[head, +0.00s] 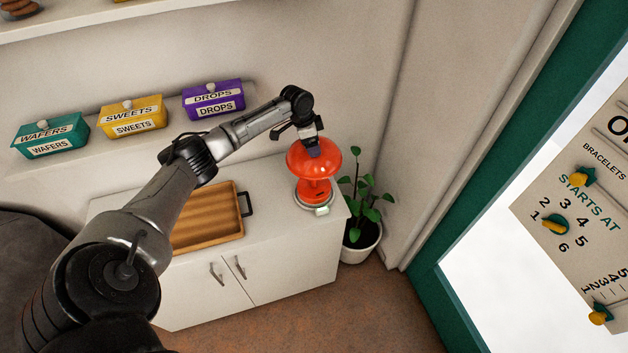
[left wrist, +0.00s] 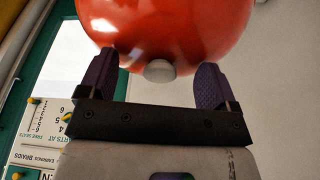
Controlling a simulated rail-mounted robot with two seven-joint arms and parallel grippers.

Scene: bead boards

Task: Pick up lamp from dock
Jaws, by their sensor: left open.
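A red-orange lamp (head: 306,157) with a mushroom-shaped shade stands upright on a pale round dock (head: 321,210) at the right end of the white cabinet. My left gripper (head: 312,150) is at the top of the shade. In the left wrist view the shade (left wrist: 165,25) fills the top of the picture, with a small pale knob (left wrist: 160,71) between my open fingers (left wrist: 157,85). The fingers lie on either side of the knob, apart from it. Whether they touch the shade I cannot tell. My right gripper is not in view.
A wooden tray (head: 238,192) with a dark handle lies on the cabinet (head: 274,237) left of the lamp. A potted plant (head: 360,240) stands on the floor to the right. Labelled boxes (head: 213,100) sit on a shelf behind. A bead board (head: 535,205) hangs at the far right.

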